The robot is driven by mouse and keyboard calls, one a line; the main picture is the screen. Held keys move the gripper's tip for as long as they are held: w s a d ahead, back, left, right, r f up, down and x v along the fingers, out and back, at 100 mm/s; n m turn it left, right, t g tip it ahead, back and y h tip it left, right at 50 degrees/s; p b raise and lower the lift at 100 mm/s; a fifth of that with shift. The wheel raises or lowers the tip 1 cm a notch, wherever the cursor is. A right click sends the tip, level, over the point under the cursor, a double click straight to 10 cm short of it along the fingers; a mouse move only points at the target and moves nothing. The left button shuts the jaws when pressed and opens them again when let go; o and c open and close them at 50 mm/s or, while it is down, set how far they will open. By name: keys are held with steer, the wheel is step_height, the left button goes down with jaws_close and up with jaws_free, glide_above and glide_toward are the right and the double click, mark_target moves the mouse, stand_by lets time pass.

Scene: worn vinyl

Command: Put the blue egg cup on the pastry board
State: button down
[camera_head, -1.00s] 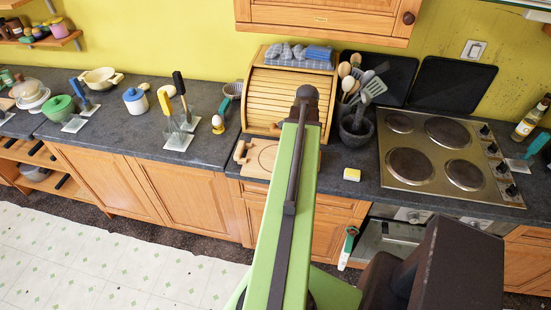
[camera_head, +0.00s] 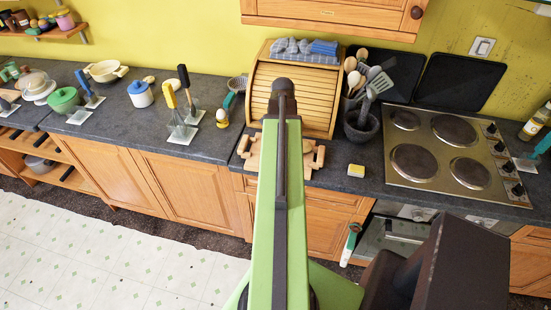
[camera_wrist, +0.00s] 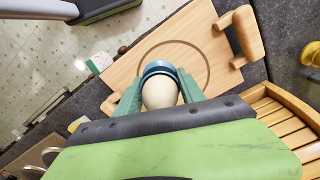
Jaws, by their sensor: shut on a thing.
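In the wrist view the blue egg cup (camera_wrist: 158,68) holds a cream egg (camera_wrist: 159,93). The teal fingers of my gripper (camera_wrist: 160,82) are shut on the cup from both sides. The cup is over the wooden pastry board (camera_wrist: 128,72), at the near part of its engraved ring. I cannot tell whether its base touches the board. In the head view the pastry board (camera_head: 254,158) lies on the counter in front of the roll-top bread box, partly hidden by my arm. My gripper and the blue cup are hidden there behind my arm.
The slatted bread box (camera_head: 318,98) stands close behind. A yellow sponge (camera_head: 356,170) lies to the right, before the hob (camera_head: 445,150). Another egg in a cup (camera_head: 222,118) stands to the left.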

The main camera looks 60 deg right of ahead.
steer(key=w+f, duration=0.1)
steer(key=w, duration=0.2)
steer(key=shift+d+f+b, duration=0.1)
steer(key=shift+f+b, duration=0.25)
step_height(320, 180, down, 4)
steer(key=b, duration=0.4)
steer(key=shift+s+f, duration=0.1)
steer(key=shift+f, duration=0.05)
steer(key=shift+r, duration=0.2)
steer(key=shift+f, duration=0.1)
steer(key=c, duration=0.7)
jaws_free()
step_height(320, 180, up, 12)
steer(key=p, duration=1.2)
steer(key=shift+r, duration=0.25)
steer(key=shift+f, duration=0.15)
